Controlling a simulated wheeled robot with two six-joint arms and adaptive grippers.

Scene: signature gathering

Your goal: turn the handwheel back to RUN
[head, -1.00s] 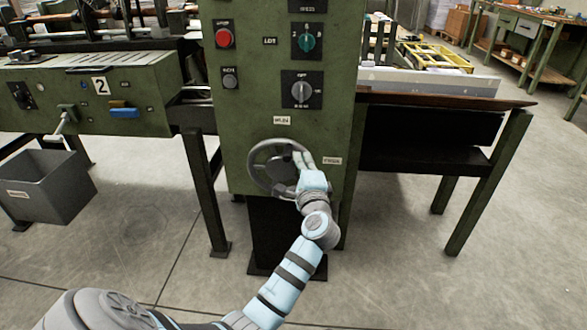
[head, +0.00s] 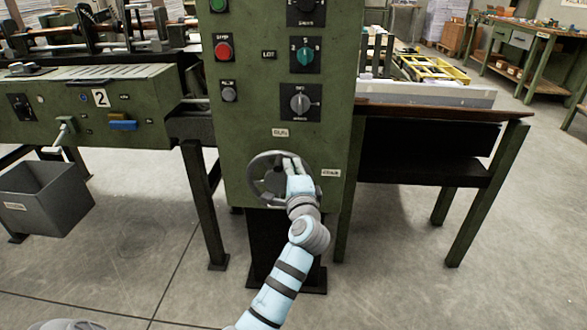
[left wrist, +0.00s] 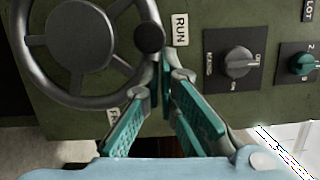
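The grey handwheel (head: 255,178) is on the lower front of the green machine cabinet. A RUN label (head: 280,132) sits above it, and a second label (head: 331,173), too small to read, is at its right. In the left wrist view the wheel (left wrist: 32,62) has a black knob (left wrist: 149,38) on its rim, on the side facing the RUN label (left wrist: 181,30). My left gripper (head: 293,168) is in front of the wheel's upper right part. Contact cannot be told. My right gripper is out of view.
Switches and buttons, including a red one (head: 223,51), are on the cabinet above the wheel. A grey bin (head: 45,200) is at left. A table (head: 440,108) with green legs stands at right. The floor in front is clear.

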